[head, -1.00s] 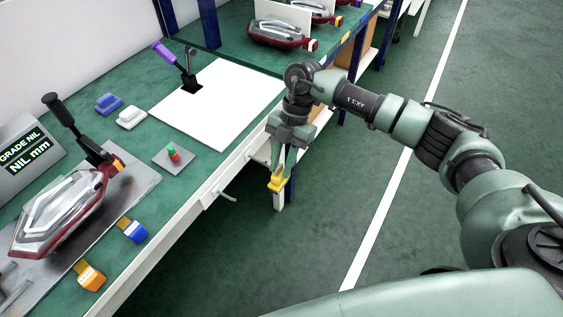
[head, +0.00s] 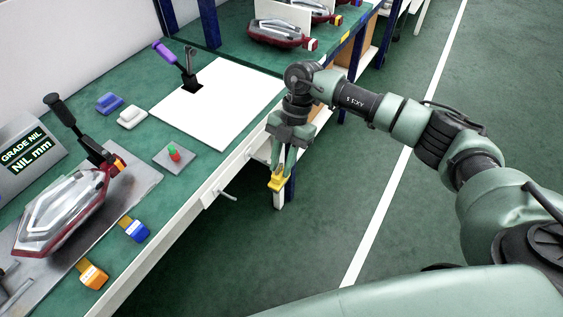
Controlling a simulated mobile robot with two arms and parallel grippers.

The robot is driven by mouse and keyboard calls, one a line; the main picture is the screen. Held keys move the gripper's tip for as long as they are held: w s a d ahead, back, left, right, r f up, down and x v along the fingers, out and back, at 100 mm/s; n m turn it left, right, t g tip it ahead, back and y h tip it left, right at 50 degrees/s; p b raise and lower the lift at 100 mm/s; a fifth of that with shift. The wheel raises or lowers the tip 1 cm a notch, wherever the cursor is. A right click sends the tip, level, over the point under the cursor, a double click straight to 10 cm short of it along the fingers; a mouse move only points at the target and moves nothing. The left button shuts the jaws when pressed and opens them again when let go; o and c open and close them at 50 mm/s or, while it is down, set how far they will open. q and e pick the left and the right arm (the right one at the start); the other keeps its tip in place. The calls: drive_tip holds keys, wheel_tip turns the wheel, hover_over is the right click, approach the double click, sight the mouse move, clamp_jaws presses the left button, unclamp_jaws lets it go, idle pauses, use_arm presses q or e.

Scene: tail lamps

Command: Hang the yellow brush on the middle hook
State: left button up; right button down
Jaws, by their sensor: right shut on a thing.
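The yellow brush (head: 277,182) is in my right gripper (head: 278,168), which points down beside the front edge of the bench, over the floor. The gripper is shut on it and hides its upper part. A pale hook (head: 228,195) sticks out from the bench's front rail, to the left of the brush and apart from it. I cannot tell which hook is the middle one. My left gripper is not in view.
The green bench (head: 200,150) carries a white sheet (head: 225,100), a red tail lamp (head: 65,210), a button box (head: 174,157), and blue (head: 133,229) and orange (head: 93,275) pieces near its front edge. The floor at the right is clear.

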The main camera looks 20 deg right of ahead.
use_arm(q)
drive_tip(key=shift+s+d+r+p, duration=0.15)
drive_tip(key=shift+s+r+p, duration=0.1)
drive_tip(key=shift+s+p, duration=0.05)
use_arm(e)
drive_tip(key=shift+r, duration=0.1)
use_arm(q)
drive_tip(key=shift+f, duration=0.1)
use_arm(e)
drive_tip(key=shift+w+a, duration=0.1)
drive_tip(key=shift+w+a+b, duration=0.25)
drive_tip(key=shift+w+b, duration=0.1)
drive_tip(key=shift+w, duration=0.05)
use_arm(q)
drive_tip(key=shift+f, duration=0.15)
use_arm(e)
drive_tip(key=shift+s, duration=0.1)
drive_tip(key=shift+s+d+p, duration=0.15)
drive_tip(key=shift+d+p, duration=0.05)
drive_tip(key=shift+p, duration=0.35)
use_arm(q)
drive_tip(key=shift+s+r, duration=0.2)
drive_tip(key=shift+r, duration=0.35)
use_arm(e)
drive_tip(key=shift+s+d, duration=0.15)
drive_tip(key=shift+s, duration=0.1)
use_arm(q)
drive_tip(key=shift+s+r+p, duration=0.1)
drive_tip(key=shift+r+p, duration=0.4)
drive_tip(key=shift+p, duration=0.1)
